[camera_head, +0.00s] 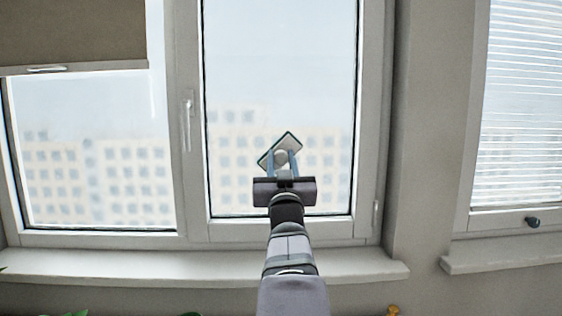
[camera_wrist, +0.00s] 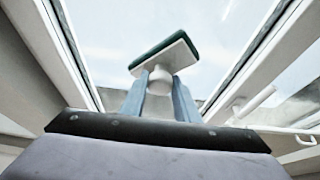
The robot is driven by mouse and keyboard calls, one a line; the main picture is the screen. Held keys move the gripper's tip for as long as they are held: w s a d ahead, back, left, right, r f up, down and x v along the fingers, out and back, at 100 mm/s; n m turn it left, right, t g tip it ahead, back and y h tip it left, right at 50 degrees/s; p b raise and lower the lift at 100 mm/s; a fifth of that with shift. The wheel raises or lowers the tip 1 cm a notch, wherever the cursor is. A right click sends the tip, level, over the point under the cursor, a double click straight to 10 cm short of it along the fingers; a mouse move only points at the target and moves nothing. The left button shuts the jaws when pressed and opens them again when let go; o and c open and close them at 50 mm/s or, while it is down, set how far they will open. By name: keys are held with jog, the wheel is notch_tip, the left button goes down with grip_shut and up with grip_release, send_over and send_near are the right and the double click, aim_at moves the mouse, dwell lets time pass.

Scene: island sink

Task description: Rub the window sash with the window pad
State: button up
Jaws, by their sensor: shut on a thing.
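The window pad (camera_head: 281,144) is a flat pad with a white back, a dark green edge and a round white knob. My gripper (camera_head: 284,162) is shut on the knob, and the pad sits tilted in front of the glass. In the wrist view the window pad (camera_wrist: 165,55) stands beyond the fingers of my gripper (camera_wrist: 160,90). I cannot tell whether the pad touches the glass. The window sash (camera_head: 280,120) is the right, white-framed one with a pane; its frame also shows in the wrist view (camera_wrist: 258,50).
A white handle (camera_head: 187,120) is on the frame left of the sash. A white sill (camera_head: 180,267) juts out below. A brown blind (camera_head: 75,35) covers the upper left pane. Another window with a slatted blind (camera_head: 518,120) and dark knob (camera_head: 532,222) is at right.

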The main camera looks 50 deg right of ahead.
jog(key=shift+s+a+f+b, duration=0.1)
jog(key=shift+s+a+b, duration=0.5)
jog(key=shift+b, duration=0.2)
jog(key=shift+s+a+b, duration=0.4)
jog(key=shift+s+a, duration=0.05)
jog(key=shift+a, duration=0.05)
